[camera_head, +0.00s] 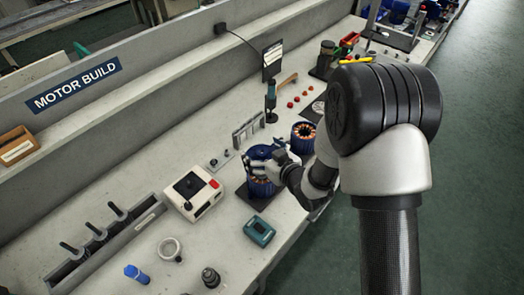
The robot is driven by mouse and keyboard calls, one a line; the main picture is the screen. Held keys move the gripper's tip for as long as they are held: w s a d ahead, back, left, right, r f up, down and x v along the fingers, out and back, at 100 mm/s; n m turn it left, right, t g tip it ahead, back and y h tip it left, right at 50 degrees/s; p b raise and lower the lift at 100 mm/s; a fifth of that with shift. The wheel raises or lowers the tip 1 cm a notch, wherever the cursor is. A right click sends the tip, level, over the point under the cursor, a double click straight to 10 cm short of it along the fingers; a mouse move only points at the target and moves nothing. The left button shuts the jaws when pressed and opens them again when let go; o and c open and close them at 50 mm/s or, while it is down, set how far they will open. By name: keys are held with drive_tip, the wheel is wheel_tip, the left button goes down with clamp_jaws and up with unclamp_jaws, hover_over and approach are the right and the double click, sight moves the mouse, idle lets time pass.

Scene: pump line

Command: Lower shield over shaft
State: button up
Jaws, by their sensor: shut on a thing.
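My gripper (268,163) is at the blue motor unit on a dark mat (262,200) near the middle of the bench. It is shut on the blue shield (261,152), which is at the top of the unit. Below the shield, the blue stator (260,187) shows with copper-coloured windings. The shield looks close above the stator, but I cannot tell whether they touch. The shaft is hidden by the shield and my gripper, so its fit in the shield cannot be seen.
Another blue stator with copper windings (303,133) stands just beyond my gripper. A white box with a red button (193,193) is to the left, and a teal device (259,231) lies in front. A dark upright tool (271,100) stands behind. The bench's front edge is close.

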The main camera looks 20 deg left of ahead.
drive_tip(key=shift+f+b, duration=0.7)
drive_tip(key=shift+b, duration=0.15)
idle(1.1)
drive_tip(key=shift+f+b, duration=2.6)
drive_tip(key=shift+f, duration=0.15)
drive_tip(key=o, duration=0.8)
drive_tip(key=shift+o, duration=0.2)
drive_tip(key=shift+r+p, duration=3.8)
drive_tip(key=shift+r, duration=2.15)
